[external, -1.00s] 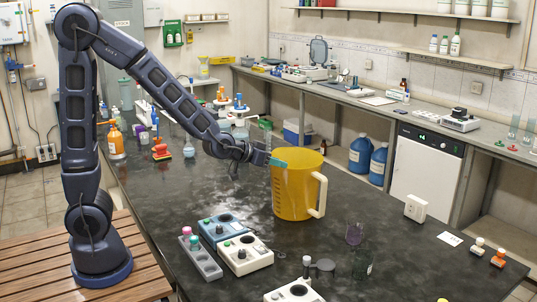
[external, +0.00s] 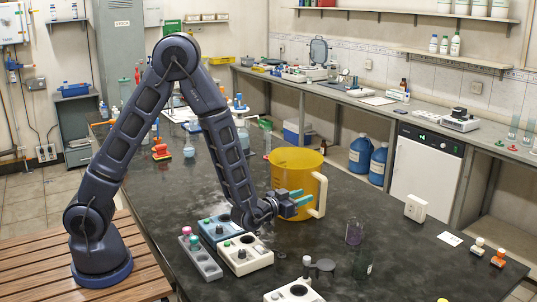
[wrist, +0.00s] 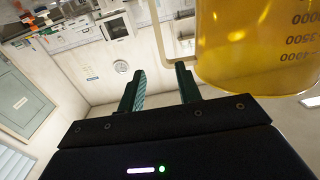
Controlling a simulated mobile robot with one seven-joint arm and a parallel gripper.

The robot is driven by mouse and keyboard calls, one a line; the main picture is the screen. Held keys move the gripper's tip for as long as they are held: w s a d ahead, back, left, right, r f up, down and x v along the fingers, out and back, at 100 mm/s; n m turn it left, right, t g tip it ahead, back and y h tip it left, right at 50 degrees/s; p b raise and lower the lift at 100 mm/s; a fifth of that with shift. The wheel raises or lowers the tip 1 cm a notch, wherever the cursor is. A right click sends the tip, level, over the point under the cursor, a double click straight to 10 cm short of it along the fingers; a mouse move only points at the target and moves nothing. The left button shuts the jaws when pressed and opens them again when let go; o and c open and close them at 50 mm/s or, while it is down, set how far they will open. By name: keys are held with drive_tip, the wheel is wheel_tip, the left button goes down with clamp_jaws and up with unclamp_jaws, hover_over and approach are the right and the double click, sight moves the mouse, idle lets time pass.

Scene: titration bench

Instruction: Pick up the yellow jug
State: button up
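The yellow jug (external: 290,168) stands upright on the dark bench, its pale handle (external: 321,196) on its right side. My gripper (external: 297,203) is in front of the jug's lower body in the external view, with its teal fingers pointing right towards the handle. In the wrist view, the fingers (wrist: 160,76) are spread apart with nothing between them. The jug (wrist: 255,45) with dark scale marks fills the upper right there, and its handle (wrist: 160,35) shows beyond the fingertips. Whether the gripper touches the jug is unclear. Part of the jug's front is hidden by my gripper.
A blue device (external: 216,227), a white device (external: 246,256) and a grey rack (external: 199,258) stand close below my gripper. A dark purple glass (external: 354,232) and a white box (external: 416,208) stand to the right of the jug.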

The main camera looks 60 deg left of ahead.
drive_tip(key=w, duration=1)
drive_tip(key=shift+w+a+r, duration=0.15)
drive_tip(key=shift+w+a, duration=0.1)
drive_tip(key=shift+a, duration=0.1)
clamp_jaws()
